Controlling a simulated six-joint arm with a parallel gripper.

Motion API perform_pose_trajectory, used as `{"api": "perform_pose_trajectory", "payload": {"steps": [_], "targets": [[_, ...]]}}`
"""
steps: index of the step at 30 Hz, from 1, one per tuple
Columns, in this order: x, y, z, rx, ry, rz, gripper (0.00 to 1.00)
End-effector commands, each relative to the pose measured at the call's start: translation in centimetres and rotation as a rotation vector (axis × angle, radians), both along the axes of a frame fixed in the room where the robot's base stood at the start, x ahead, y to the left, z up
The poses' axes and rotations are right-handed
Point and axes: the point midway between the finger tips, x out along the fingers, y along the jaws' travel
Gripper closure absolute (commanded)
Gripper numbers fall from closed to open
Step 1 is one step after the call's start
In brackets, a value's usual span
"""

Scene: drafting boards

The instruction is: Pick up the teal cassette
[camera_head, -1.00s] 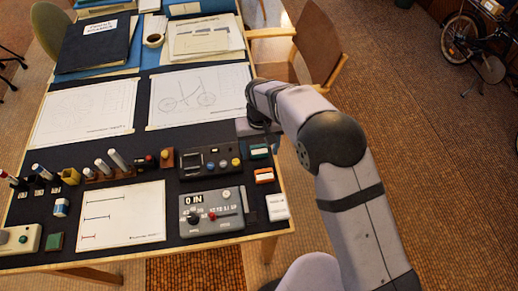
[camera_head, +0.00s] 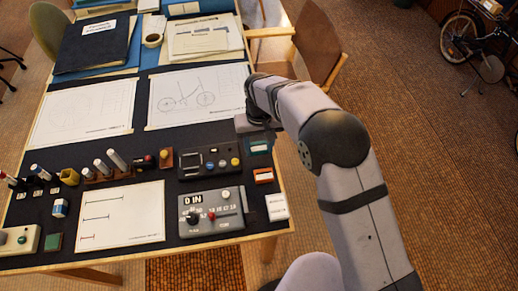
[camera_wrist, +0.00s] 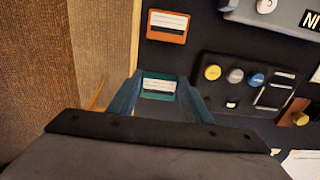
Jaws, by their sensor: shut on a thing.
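The teal cassette (camera_wrist: 157,96), with a white label, sits between the two fingers of my gripper (camera_wrist: 160,88) in the wrist view. The fingers are shut on it, one at each side. In the head view the teal cassette (camera_head: 260,147) shows below my wrist, near the right edge of the table. The fingers are mostly hidden there by my wrist. It seems held a little above the dark mat, but the gap is hard to tell.
An orange cassette (camera_head: 264,176) and a white card (camera_head: 277,207) lie nearer the front. A dark panel with knobs (camera_head: 210,162) is close on the left, and a grey control box (camera_head: 212,212) is in front of it. A wooden chair (camera_head: 318,45) stands beyond the table.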

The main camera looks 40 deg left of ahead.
Motion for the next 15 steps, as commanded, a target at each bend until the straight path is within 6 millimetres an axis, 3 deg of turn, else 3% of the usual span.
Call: {"api": "perform_pose_trajectory", "payload": {"steps": [9, 15], "targets": [[0.1, 0.1, 5.3, 0.004, -0.002, 0.0, 0.77], [0.0, 0.1, 7.6, 0.001, -0.001, 0.0, 0.77]]}}
